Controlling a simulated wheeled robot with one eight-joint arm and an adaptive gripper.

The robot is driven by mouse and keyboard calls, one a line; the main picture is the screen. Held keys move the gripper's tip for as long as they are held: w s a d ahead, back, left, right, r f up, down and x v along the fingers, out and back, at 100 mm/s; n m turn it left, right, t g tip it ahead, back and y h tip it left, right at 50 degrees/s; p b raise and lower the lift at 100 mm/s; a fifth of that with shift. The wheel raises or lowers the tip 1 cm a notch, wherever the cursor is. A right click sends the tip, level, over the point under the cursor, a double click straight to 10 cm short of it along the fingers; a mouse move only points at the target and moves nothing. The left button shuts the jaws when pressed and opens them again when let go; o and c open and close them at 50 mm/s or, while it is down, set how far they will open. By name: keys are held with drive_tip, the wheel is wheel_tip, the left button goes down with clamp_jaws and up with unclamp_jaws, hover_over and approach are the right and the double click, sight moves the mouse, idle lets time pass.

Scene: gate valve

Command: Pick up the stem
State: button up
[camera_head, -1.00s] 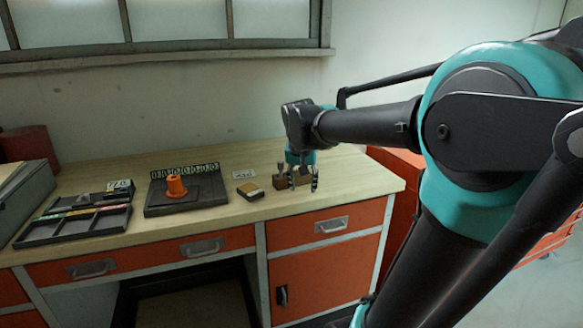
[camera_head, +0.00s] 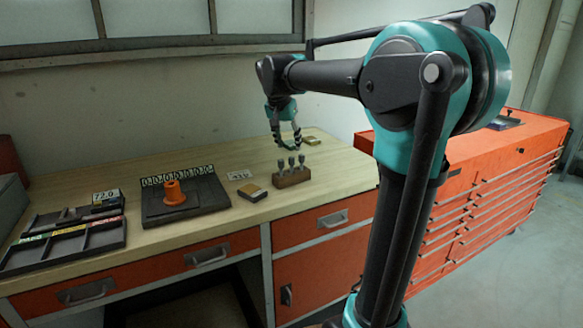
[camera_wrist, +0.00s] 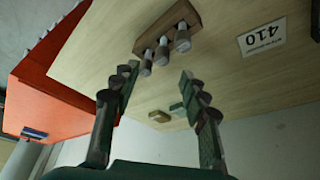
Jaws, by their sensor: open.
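Three grey stem-like pins (camera_head: 291,162) stand upright in a small wooden block (camera_head: 293,178) on the workbench. I cannot tell which one is the task's stem. In the wrist view the pins (camera_wrist: 164,50) and the block (camera_wrist: 160,27) show at the top, just beyond the fingertips. My gripper (camera_head: 286,140) is open and empty, fingers pointing down, raised above the bench near the block and apart from the pins. In the wrist view the two fingers of my gripper (camera_wrist: 158,75) are spread with nothing between them.
An orange part (camera_head: 174,193) sits on a black tray (camera_head: 205,199). A compartment tray (camera_head: 100,240) lies at the left. A dark box with a tan top (camera_head: 252,191), a number card (camera_head: 240,175) and a small tan block (camera_head: 312,141) lie nearby. An orange drawer cabinet (camera_head: 490,170) stands right.

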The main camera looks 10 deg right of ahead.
sight(291, 158)
drive_tip(key=x, duration=0.9)
drive_tip(key=shift+w+a+r, duration=0.1)
clamp_jaws()
